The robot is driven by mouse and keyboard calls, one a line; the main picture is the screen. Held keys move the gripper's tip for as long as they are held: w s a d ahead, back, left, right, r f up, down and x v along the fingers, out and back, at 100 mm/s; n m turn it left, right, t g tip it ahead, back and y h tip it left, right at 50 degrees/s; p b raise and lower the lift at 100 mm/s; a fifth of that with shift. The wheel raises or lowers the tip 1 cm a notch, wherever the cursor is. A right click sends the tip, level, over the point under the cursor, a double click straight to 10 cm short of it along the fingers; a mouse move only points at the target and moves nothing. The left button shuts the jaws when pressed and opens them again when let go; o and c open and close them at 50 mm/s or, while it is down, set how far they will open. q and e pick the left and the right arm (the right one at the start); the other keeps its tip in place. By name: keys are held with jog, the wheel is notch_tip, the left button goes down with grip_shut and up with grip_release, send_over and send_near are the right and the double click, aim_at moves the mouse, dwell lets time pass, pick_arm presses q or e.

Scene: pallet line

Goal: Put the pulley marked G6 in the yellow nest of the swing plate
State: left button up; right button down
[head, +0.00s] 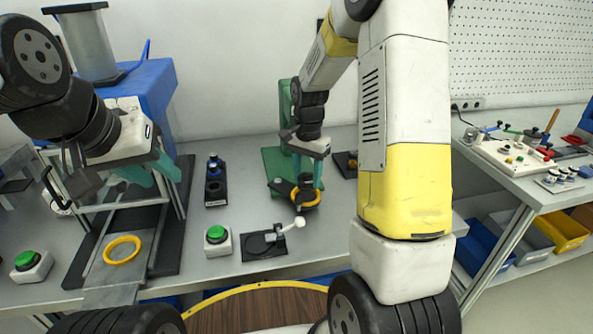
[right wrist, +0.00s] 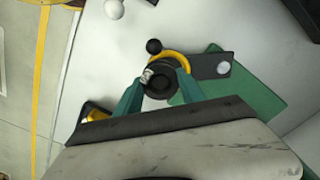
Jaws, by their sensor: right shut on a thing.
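My right gripper (right wrist: 158,88) is shut on a dark round pulley (right wrist: 161,83), with one teal finger on each side. I cannot read its marking. The yellow nest (right wrist: 172,56) shows as an arc just beyond the pulley on the dark swing plate (right wrist: 206,66); the pulley covers part of it, and I cannot tell whether it is seated. In the head view the right gripper (head: 306,180) is over the swing plate (head: 283,187) and yellow nest (head: 313,201). My left gripper (head: 153,178) is open and empty, above a plate with another yellow ring (head: 122,250).
A green stand (head: 283,160) rises behind the swing plate. A black fixture (head: 262,246) with a white ball lever (head: 285,228) lies in front. Button boxes (head: 217,241) (head: 31,265) and a black holder (head: 215,190) stand left. A side bench (head: 540,180) is at right.

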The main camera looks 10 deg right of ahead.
aim_at(306, 173)
jog(key=shift+w+d+f, duration=0.15)
jog(key=shift+w, duration=0.9)
jog(key=shift+f, duration=1.7)
jog(key=shift+f, duration=0.25)
jog(key=shift+f, duration=0.35)
jog(key=c, duration=0.7)
grip_release()
